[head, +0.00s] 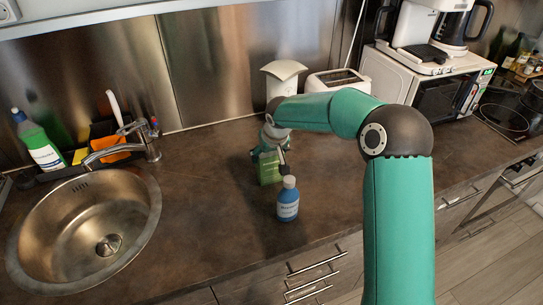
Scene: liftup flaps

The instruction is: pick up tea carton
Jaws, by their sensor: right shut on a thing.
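The tea carton (268,170) is a small green box on the brown countertop (205,205), just left of the middle of the head view. My right gripper (277,152) is at the carton and shut on it. The gripper and wrist cover the carton's top and part of its right side. I cannot tell whether the carton touches the counter or is slightly lifted. My left gripper is not in view.
A blue bottle with a grey cap (288,203) stands just in front of the carton. A steel sink (60,235) is at left, with a green bottle (42,145) behind it. A toaster (338,80) and microwave (430,88) stand at back right.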

